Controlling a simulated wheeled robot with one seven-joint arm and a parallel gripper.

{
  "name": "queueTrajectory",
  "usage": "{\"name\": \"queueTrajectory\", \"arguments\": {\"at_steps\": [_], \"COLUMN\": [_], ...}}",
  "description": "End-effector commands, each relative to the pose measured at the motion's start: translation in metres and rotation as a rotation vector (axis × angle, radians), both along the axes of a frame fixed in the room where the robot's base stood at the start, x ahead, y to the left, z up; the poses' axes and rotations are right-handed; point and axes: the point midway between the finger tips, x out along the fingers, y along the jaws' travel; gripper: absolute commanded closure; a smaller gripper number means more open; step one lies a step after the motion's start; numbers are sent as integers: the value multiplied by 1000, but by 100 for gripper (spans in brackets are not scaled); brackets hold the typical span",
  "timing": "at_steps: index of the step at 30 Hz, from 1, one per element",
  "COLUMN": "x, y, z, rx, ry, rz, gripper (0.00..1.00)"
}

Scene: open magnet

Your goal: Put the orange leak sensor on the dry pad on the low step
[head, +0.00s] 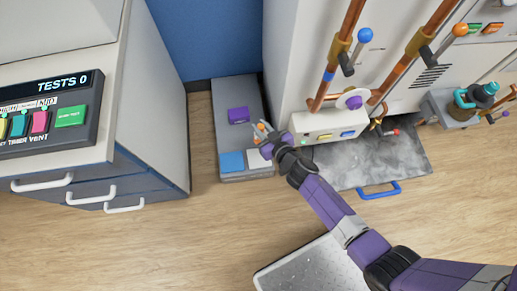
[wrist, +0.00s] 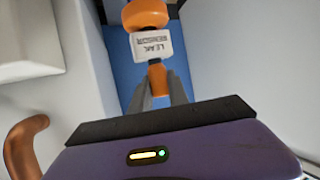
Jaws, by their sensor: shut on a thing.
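The orange leak sensor (wrist: 146,15) has a white label reading LEAK SENSOR and an orange stem. My gripper (wrist: 159,92) is shut on that stem, with a grey finger on each side. In the head view the sensor is small and partly hidden by my gripper (head: 265,138), which is over the right side of the low grey step (head: 238,98). A blue pad (head: 232,161) and a white pad (head: 258,153) lie side by side at the step's near end, just below my gripper in the picture. No label shows which is the dry pad.
A purple block (head: 238,115) sits farther back on the step. A drawer cabinet (head: 140,155) stands left. At right are a white cabinet with copper pipes (head: 348,45) and a wet-looking grey tray (head: 375,162) with a blue handle.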

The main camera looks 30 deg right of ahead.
Motion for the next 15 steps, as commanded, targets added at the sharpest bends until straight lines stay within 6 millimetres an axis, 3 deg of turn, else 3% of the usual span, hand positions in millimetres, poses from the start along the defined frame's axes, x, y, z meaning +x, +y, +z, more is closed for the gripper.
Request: {"name": "queueTrajectory", "arguments": {"at_steps": [1,8,15], "x": [4,7,8], "y": [3,4,4], "z": [-11,-33,-74], "rx": [4,10,10], "ry": [-1,2,1], "rz": [4,6,6], "gripper": [100,100,100]}}
